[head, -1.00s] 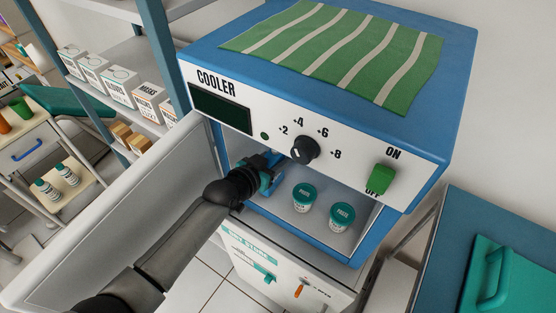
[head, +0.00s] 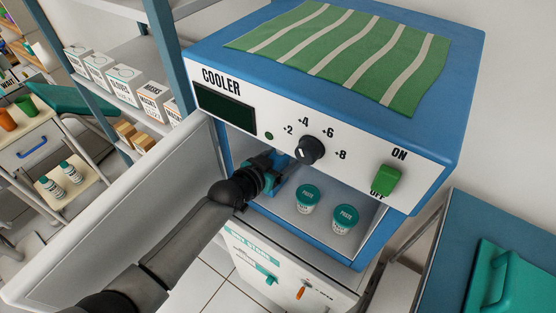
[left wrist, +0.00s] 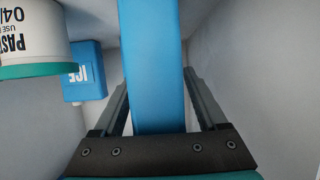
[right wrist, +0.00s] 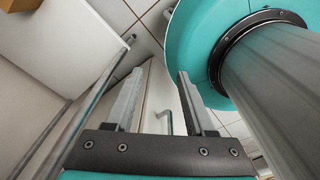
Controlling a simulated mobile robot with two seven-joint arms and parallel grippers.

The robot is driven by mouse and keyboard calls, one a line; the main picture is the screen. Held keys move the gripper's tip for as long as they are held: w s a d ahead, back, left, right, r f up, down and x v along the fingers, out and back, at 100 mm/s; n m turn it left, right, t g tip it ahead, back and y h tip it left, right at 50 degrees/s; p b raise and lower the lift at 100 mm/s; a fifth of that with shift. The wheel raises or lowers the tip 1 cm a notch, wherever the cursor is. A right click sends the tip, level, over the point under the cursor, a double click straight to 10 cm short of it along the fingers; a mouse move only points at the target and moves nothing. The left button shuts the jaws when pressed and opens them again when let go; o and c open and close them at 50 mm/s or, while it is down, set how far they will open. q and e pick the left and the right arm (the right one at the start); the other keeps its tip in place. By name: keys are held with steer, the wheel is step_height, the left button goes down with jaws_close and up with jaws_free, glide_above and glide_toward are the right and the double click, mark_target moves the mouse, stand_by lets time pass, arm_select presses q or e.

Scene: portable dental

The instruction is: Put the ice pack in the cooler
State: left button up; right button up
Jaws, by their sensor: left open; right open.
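The cooler (head: 408,160) is a blue box with a white front panel. Its door (head: 130,215) stands open to the left. My left gripper (head: 282,166) reaches into its chamber below the dial, its fingertips mostly hidden in the head view. In the left wrist view, a plain blue slab (left wrist: 150,45), seemingly an ice pack, lies between the open fingers of the left gripper (left wrist: 157,82), with gaps showing near both fingers. A second blue block (left wrist: 85,88) marked ICE is behind, to the left. My right gripper (right wrist: 160,80) is open and empty, away from the cooler.
Two teal-lidded paste jars (head: 307,199) (head: 344,219) stand on the cooler floor right of my left gripper; one shows close in the left wrist view (left wrist: 30,35). A striped green cloth (head: 345,55) lies on top. A teal case (head: 505,285) is at right.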

arm_select(q)
steer(key=shift+r, duration=0.2)
steer(key=p+v, duration=0.3)
steer(key=v, duration=0.9)
steer(key=shift+p, duration=0.35)
steer(key=shift+f, duration=0.15)
